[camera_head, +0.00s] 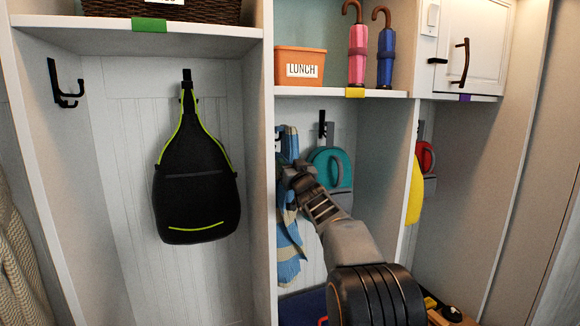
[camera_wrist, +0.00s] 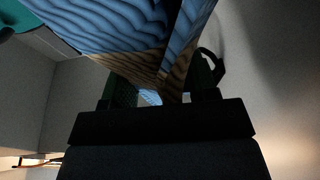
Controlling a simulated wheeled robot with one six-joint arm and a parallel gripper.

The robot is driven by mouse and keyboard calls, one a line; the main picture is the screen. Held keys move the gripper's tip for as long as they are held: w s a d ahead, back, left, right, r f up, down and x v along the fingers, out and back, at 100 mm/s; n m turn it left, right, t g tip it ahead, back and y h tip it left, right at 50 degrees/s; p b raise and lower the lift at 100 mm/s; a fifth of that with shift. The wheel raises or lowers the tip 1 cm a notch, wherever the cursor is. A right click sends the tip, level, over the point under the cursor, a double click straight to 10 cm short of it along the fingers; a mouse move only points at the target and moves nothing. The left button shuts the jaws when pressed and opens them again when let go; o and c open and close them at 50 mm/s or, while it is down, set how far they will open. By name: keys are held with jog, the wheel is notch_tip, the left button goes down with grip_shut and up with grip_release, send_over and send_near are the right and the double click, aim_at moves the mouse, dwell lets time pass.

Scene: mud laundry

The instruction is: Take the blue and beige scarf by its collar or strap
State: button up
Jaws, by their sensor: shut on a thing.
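The blue and beige scarf (camera_head: 289,235) hangs in the middle cubby, against its left side, with its upper end by a dark hook. My gripper (camera_head: 294,172) is at the upper part of the scarf, and my arm hides some of the cloth. In the wrist view the striped scarf (camera_wrist: 105,25) fills the top middle and narrows down between the two dark fingers of my gripper (camera_wrist: 162,85). The fingers are shut on the gathered cloth. I cannot tell whether a collar or strap is in the grip.
A teal bag (camera_head: 340,165) hangs right of the scarf on a black hook (camera_head: 323,125). A black backpack (camera_head: 197,190) hangs in the left cubby. An orange lunch bin (camera_head: 299,68) and two folded umbrellas stand on the shelf above. Red and yellow items hang in the right cubby.

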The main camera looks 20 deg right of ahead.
aim_at(290, 155)
jog(key=c, duration=0.4)
jog(key=shift+o, duration=0.2)
jog(key=shift+f, duration=0.1)
jog(key=shift+r+p, duration=0.55)
jog(key=shift+r, duration=1.1)
jog(key=shift+c, duration=0.2)
